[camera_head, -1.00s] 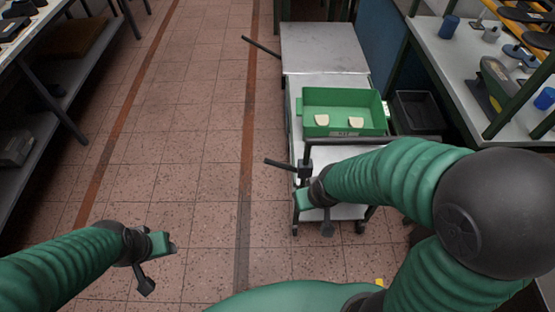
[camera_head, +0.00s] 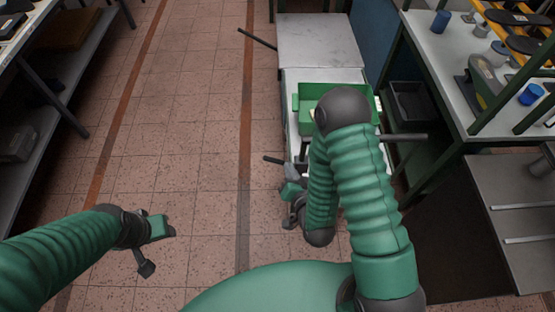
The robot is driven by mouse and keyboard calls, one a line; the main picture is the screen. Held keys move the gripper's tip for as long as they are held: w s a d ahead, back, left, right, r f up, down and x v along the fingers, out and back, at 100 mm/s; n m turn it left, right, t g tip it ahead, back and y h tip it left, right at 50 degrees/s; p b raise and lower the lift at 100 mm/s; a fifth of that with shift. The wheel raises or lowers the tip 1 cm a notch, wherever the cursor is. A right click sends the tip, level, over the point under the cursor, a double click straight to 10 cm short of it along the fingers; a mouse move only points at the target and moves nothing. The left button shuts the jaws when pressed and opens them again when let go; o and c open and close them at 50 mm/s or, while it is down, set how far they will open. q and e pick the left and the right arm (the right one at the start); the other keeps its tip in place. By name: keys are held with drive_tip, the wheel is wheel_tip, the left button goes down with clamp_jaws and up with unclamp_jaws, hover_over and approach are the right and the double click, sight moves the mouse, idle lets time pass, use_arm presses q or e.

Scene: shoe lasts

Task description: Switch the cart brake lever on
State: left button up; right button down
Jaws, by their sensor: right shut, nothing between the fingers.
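The near cart (camera_head: 292,97) stands in the middle with its left side facing the open floor. A black lever (camera_head: 273,160), which looks like the brake lever, sticks out to the left from its near left corner. My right gripper (camera_head: 287,191) is shut and empty just below the lever, close to the cart's near left corner. I cannot tell whether it touches the lever. My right arm hides much of the cart's near end and the lever's mount. My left gripper (camera_head: 168,229) hangs over bare floor at the left, its finger opening unclear.
A green bin (camera_head: 303,101) sits on the cart, partly behind my arm. A second grey-topped cart (camera_head: 318,40) with a similar black bar (camera_head: 257,39) stands behind. A workbench (camera_head: 432,62) is at the right, a shelf (camera_head: 70,75) at the left. The tiled floor between is clear.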

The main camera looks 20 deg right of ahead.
drive_tip(key=f+b+x, duration=0.1)
drive_tip(key=b+x, duration=0.4)
drive_tip(key=b, duration=0.4)
drive_tip(key=p, duration=0.2)
hover_over(276, 160)
drive_tip(key=s+d, duration=0.1)
drive_tip(key=d, duration=0.1)
drive_tip(key=shift+a+f, duration=0.25)
drive_tip(key=shift+f, duration=0.2)
drive_tip(key=shift+s+a+f, duration=0.15)
drive_tip(key=shift+a+f, duration=0.4)
drive_tip(key=shift+f, duration=0.25)
drive_tip(key=shift+s+a+f, duration=0.1)
drive_tip(key=shift+a+f, duration=0.4)
drive_tip(key=shift+f, duration=0.3)
